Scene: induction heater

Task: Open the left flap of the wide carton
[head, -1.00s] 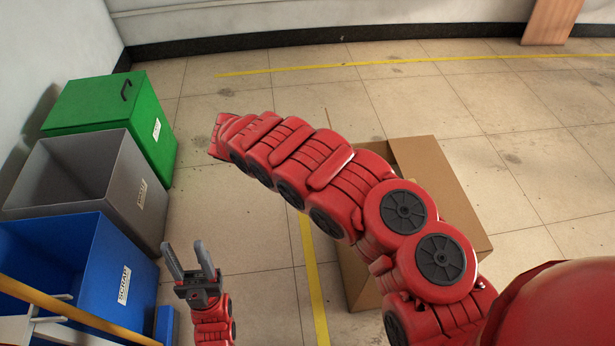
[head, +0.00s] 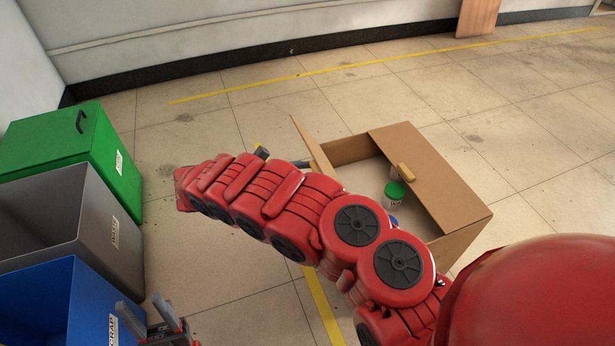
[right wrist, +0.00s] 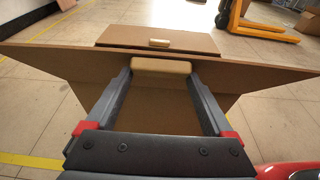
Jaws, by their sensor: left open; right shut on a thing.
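The wide carton (head: 468,238) stands on the floor right of centre in the head view, partly behind my right arm. Its left flap (head: 312,148) is raised and tilted up from the left rim. In the right wrist view the flap (right wrist: 70,58) spans the picture, with a tan handle block (right wrist: 161,66) between the fingertips of my right gripper (right wrist: 160,75), shut on it. In the head view a grey finger of that gripper (head: 294,162) shows beside the flap; the rest is mostly hidden. My left gripper (head: 148,313) is open and empty at the bottom left.
The carton's right flap (head: 425,160) lies flat with its own tan handle (head: 406,172). A green-lidded jar (head: 395,192) shows inside the carton. Green (head: 70,150), grey (head: 120,235) and blue (head: 75,300) bins line the left. The floor behind the carton is clear.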

